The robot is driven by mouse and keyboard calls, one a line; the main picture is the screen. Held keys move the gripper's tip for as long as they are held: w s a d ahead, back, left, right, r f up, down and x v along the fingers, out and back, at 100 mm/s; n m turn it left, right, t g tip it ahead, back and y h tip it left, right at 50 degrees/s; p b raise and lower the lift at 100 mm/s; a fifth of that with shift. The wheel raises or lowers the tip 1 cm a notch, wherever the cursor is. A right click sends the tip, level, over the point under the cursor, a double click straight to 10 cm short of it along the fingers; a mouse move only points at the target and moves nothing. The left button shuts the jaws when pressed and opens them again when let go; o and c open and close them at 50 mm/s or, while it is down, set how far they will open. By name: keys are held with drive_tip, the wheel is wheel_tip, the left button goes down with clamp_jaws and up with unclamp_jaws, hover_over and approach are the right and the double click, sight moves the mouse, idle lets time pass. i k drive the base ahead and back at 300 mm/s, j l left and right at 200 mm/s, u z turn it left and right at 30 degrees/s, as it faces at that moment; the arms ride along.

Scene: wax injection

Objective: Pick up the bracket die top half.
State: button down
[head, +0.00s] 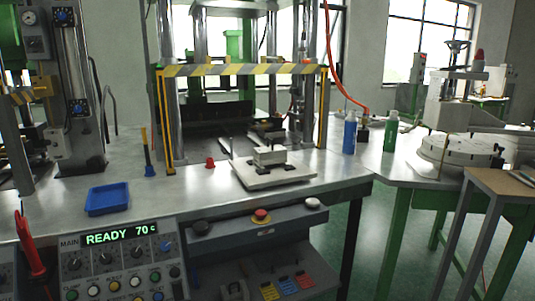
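A small light-grey block with dark parts at its base, likely the bracket die (269,156), sits on a pale flat plate (250,179) near the front of the steel bench, right of centre. I cannot tell its top half from the rest at this size. Another small pale block with dark parts (265,134) lies just behind it, inside the press opening. My gripper does not show in the head view.
A yellow-striped press frame (245,70) stands over the bench (135,172). Blue (350,133) and green (390,132) bottles stand right. A red-handled tool (31,247) hangs front left.

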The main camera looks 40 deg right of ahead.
sight(266, 153)
drive_tip(key=i+l, duration=0.2)
drive_tip(key=i+l+z, duration=0.1)
drive_tip(key=i, duration=0.35)
drive_tip(key=l, duration=0.45)
drive_tip(key=i+l, duration=0.4)
drive_tip(key=i+l+z, duration=0.05)
